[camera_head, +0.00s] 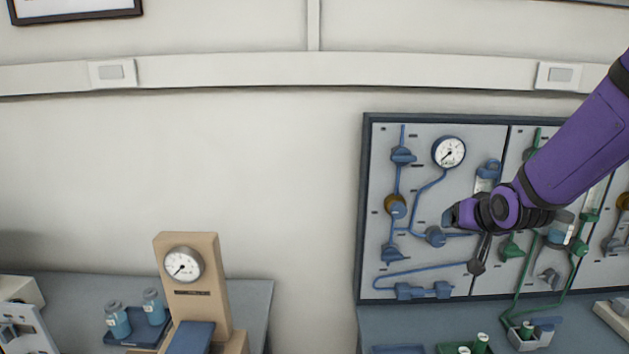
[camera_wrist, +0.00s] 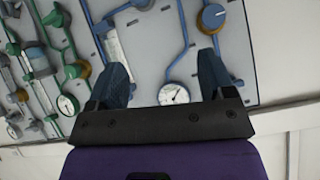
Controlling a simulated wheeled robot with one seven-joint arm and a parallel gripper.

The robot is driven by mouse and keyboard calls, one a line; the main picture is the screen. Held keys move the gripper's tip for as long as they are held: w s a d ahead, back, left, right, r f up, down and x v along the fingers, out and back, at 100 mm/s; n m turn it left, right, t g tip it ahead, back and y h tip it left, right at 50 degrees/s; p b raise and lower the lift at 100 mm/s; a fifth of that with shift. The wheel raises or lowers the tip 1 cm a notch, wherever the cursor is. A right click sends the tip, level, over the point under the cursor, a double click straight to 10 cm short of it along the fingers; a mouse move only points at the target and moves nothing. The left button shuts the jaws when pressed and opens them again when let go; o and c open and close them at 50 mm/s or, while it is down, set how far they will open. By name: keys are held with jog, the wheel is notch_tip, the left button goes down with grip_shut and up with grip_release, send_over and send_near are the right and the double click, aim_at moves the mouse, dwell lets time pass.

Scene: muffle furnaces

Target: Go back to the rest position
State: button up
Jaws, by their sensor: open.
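My gripper (camera_head: 449,216) is at the end of my purple arm, which reaches in from the right in the head view. It is in front of the left part of the wall panel (camera_head: 437,119), below and right of its blue-piped gauge (camera_head: 449,152). In the wrist view my gripper (camera_wrist: 163,72) is open, with two dark blue fingers wide apart. Nothing is between them; the panel and a white gauge (camera_wrist: 173,95) show beyond. My arm hides part of the panel's middle and right in the head view.
A bench (camera_head: 250,300) at the lower left carries a tan stand with a gauge (camera_head: 184,265) and a tray with two blue jars (camera_head: 118,320). Another bench (camera_head: 385,322) below the panel holds small green containers (camera_head: 481,343) and a grey box. The wall between is bare.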

jog(key=s+a+r+n+g, duration=0.1)
jog(key=s+r, duration=0.5)
jog(key=s, duration=0.8)
jog(key=s+a+r+n+g, duration=0.1)
jog(key=s+r+g, duration=0.3)
jog(key=s, duration=1.1)
notch_tip(320, 180, up, 2)
jog(key=shift+r, duration=0.1)
